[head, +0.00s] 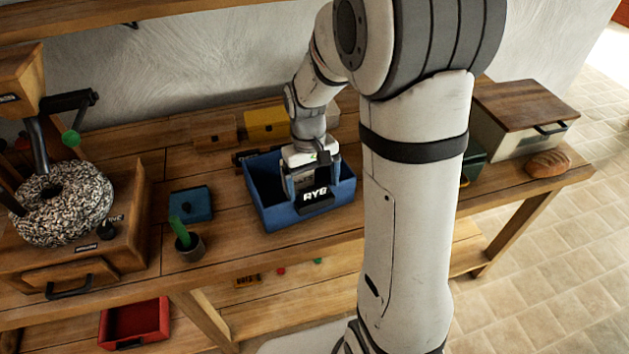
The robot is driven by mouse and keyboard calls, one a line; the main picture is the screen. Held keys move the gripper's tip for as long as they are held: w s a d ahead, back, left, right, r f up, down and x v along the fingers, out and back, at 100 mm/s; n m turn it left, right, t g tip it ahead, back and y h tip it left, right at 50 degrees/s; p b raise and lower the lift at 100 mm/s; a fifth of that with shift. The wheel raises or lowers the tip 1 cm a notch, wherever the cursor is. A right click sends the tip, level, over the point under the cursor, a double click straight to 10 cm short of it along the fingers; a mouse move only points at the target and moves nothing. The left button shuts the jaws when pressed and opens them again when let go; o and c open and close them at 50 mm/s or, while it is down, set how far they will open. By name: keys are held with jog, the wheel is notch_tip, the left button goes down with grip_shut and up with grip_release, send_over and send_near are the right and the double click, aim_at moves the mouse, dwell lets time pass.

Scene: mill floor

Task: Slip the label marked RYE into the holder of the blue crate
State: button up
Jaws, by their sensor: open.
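The blue crate (261,210) stands on the bench near the middle, open at the top. The black label with white letters that read as RYE (316,197) is upright at the crate's front wall. The holder itself is hard to make out, and I cannot tell how deep the label sits in it. My gripper (313,185) points down over the front of the crate. Its jaws are open, with one finger on each side of the label's upper part. My arm hides part of the crate's back and right.
A stone mill (64,203) stands at left. A blue lidded box (190,204) and a dark pot (189,247) with a green item are left of the crate. A yellow box (266,124) is behind. A red tray (135,322) is below; bread (548,163) lies at right.

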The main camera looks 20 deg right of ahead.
notch_tip(320, 180, up, 8)
jog(key=w, duration=0.1)
jog(key=shift+a+f+b, duration=0.15)
jog(key=shift+b, duration=0.15)
dwell(0.4)
jog(key=s+r+m+t, duration=0.1)
jog(key=s+r+t, duration=0.1)
jog(key=s, duration=0.5)
jog(key=s+r+t, duration=0.2)
jog(key=s+t, duration=0.1)
jog(key=s, duration=0.5)
jog(key=shift+s+d+m, duration=0.15)
jog(key=shift+d+m, duration=0.25)
